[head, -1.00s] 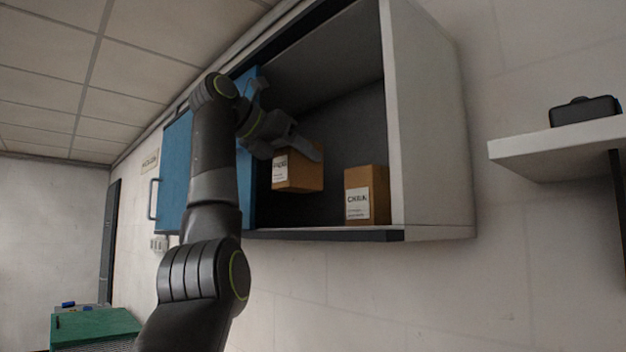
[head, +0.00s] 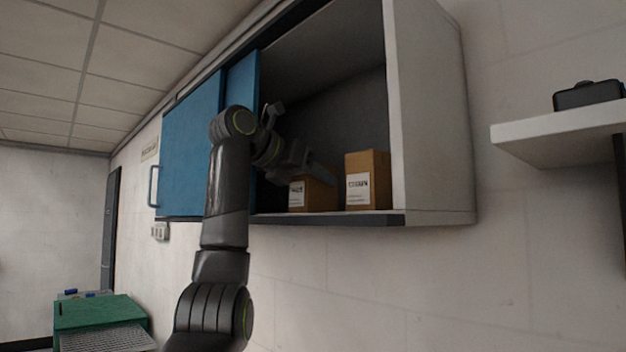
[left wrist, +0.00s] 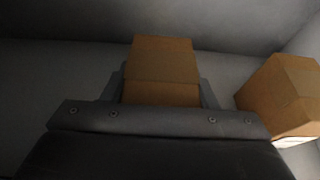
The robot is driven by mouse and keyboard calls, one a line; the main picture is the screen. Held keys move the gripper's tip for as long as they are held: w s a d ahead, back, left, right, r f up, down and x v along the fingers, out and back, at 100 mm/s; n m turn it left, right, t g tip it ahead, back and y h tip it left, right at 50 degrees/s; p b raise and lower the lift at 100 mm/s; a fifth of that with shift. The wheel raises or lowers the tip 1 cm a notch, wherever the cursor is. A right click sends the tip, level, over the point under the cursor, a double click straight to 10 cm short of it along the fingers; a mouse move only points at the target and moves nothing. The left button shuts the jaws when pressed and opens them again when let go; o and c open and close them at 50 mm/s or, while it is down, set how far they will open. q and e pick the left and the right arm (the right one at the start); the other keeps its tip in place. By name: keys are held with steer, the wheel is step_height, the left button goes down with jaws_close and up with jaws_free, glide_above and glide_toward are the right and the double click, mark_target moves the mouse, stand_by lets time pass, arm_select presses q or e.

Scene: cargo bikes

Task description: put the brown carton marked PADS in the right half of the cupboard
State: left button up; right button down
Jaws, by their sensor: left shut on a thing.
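The brown carton (head: 318,196) with a white label, its lettering too small to read now, is inside the open right half of the cupboard (head: 426,120). It is low, at or just above the cupboard floor; I cannot tell whether it touches. My left gripper (head: 308,172) is shut on it from above and behind the label side. In the left wrist view the carton (left wrist: 162,68) sits between the two fingers. A second brown carton (head: 372,180), labelled CHALK or similar, stands upright to its right, with a small gap seen from the wrist. My right gripper is not in view.
Blue sliding doors (head: 190,150) cover the cupboard's left half, close to my left arm. The cupboard's right side wall stands just right of the second carton. A wall shelf (head: 550,145) with a black case (head: 587,95) is farther right. A green box (head: 95,315) stands low at left.

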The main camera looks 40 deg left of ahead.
arm_select(q)
steer(key=shift+d+r, duration=0.1)
steer(key=shift+f+b, duration=0.25)
steer(key=shift+b, duration=0.1)
steer(key=o, duration=1.1)
steer(key=shift+r, duration=0.2)
steer(key=shift+s+r+p, duration=0.1)
steer(key=shift+r+p, duration=0.05)
steer(key=shift+p, duration=0.2)
steer(key=b+v, duration=0.6)
steer(key=v, duration=0.6)
steer(key=shift+b, duration=0.4)
